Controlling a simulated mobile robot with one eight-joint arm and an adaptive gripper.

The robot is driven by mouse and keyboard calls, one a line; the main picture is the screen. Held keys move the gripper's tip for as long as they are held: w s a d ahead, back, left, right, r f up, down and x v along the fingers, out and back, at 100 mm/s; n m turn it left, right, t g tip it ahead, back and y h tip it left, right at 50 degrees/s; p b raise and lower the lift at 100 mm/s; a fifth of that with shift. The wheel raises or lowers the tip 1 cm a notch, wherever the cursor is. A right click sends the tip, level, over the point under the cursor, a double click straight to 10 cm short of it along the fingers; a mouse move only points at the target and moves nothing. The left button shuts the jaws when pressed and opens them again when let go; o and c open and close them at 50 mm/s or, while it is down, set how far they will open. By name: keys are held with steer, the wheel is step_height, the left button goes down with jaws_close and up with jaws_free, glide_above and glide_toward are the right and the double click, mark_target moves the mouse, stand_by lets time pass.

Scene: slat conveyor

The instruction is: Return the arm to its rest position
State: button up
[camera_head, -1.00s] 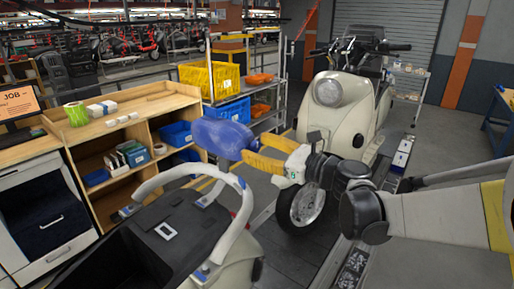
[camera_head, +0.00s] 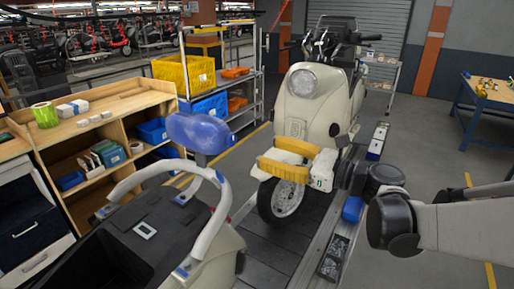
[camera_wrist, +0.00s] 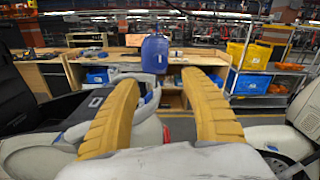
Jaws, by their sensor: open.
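My gripper (camera_head: 267,156) has yellow fingers, spread apart with nothing between them. In the head view it is in front of the cream scooter (camera_head: 312,105) in the middle. My arm reaches in from the right, bent at dark joints. A rounded blue object (camera_head: 200,133) is left of the fingertips, with a visible gap between them, above the grab rail of the near scooter (camera_head: 150,190). In the wrist view the blue object (camera_wrist: 155,53) stands upright beyond the open fingers (camera_wrist: 160,82). What holds it up is not clear.
A wooden shelf bench (camera_head: 105,108) with blue bins is on the left. A metal rack (camera_head: 240,85) with yellow and blue crates stands behind. A blue-legged workbench (camera_head: 488,100) is at the right. Open grey floor (camera_head: 425,130) lies between it and the conveyor.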

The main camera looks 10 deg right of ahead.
steer(key=shift+s+d, duration=0.15)
steer(key=s+a+f+n+g+h+b, duration=0.35)
steer(key=s+f+n, duration=0.3)
steer(key=f, duration=0.35)
steer(key=s+d+f+n+h+b, duration=0.6)
steer(key=s+d+f+n+h, duration=0.4)
steer(key=n, duration=0.6)
steer(key=s+d+f, duration=0.2)
steer(key=s+f, duration=0.1)
steer(key=f, duration=0.1)
steer(key=shift+s+n+g+h, duration=0.1)
steer(key=shift+n+g+h, duration=0.15)
